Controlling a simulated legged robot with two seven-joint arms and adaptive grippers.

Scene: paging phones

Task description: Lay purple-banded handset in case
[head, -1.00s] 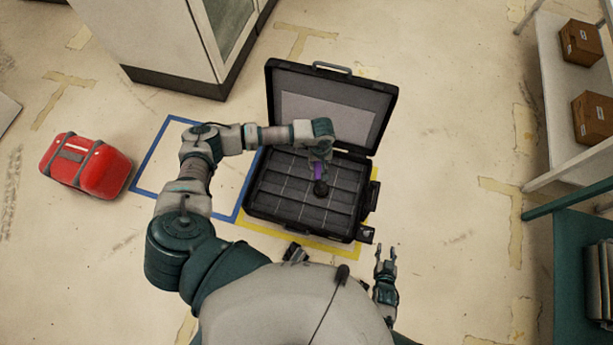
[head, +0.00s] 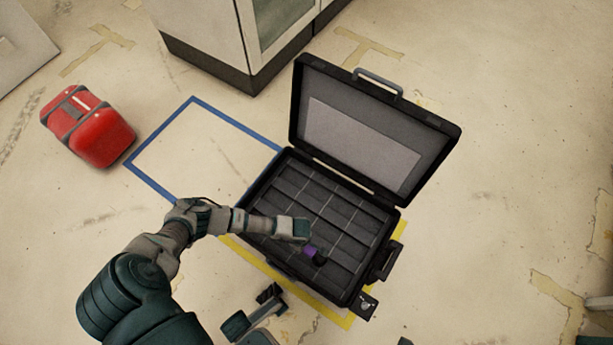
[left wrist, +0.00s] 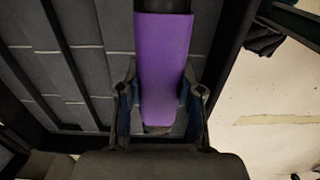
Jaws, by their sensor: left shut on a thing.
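The purple-banded handset (head: 315,253) is dark with a wide purple band. It hangs over the front right compartments of the open black case (head: 285,170). My left gripper (head: 306,245) is shut on it; the arm hides part of the gripper in the head view. In the left wrist view the purple band (left wrist: 163,65) sits between the two fingers of my left gripper (left wrist: 162,95), with the case's grey divided inside (left wrist: 70,75) behind it. I cannot tell whether the handset touches the case floor.
The case lid (head: 375,130) stands open at the back. The case sits on a yellow-taped area (head: 337,318), beside an empty blue-taped square (head: 205,150). A red case (head: 88,127) lies at the left. A cabinet (head: 205,45) stands behind. The floor at right is mostly clear.

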